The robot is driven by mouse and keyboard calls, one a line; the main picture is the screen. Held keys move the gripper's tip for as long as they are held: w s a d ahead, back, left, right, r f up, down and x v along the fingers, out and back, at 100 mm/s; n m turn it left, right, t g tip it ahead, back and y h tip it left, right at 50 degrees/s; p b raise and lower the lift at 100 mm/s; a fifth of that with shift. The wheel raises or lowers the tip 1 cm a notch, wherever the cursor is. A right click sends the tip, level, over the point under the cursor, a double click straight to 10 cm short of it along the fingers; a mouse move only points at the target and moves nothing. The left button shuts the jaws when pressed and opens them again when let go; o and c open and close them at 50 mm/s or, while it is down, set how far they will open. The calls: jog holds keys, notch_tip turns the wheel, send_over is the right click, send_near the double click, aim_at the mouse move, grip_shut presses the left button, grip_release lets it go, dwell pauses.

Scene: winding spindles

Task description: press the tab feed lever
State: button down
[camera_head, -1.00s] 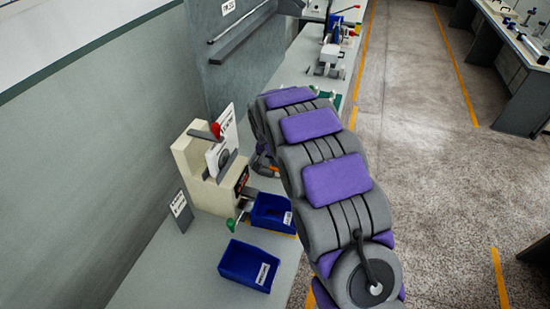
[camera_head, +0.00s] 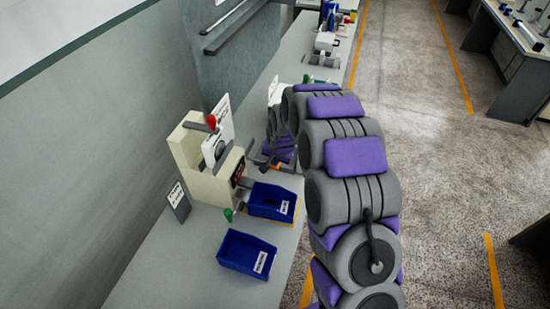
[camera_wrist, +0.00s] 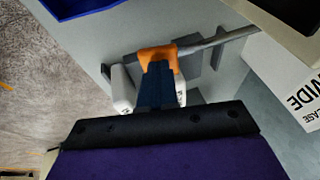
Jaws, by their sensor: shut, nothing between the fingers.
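A grey lever with an orange end (camera_wrist: 158,58) shows in the wrist view, its bar running to the upper right. In the head view the orange end (camera_head: 259,164) is at the right side of the cream machine (camera_head: 205,178). My gripper (camera_wrist: 160,72) is shut and empty; its dark blue fingers overlap the orange end in the wrist view, and I cannot tell if they touch it. In the head view my arm largely hides the gripper. The machine also has a red knob (camera_head: 211,122) and a green knob (camera_head: 228,215). No readable label names the lever.
Two blue bins (camera_head: 247,254) (camera_head: 272,202) stand on the bench in front of the machine. A small sign (camera_head: 177,201) stands at its left. More equipment (camera_head: 327,42) stands farther along the bench.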

jog(key=shift+r, duration=0.15)
jog(key=shift+r+p, duration=0.3)
jog(key=shift+r, duration=0.35)
jog(key=shift+s+r, duration=0.1)
jog(key=shift+r, duration=0.15)
jog(key=p+v, duration=0.2)
jog(key=v, duration=1.4)
jog(key=shift+s+r, duration=0.2)
jog(key=shift+r, duration=0.05)
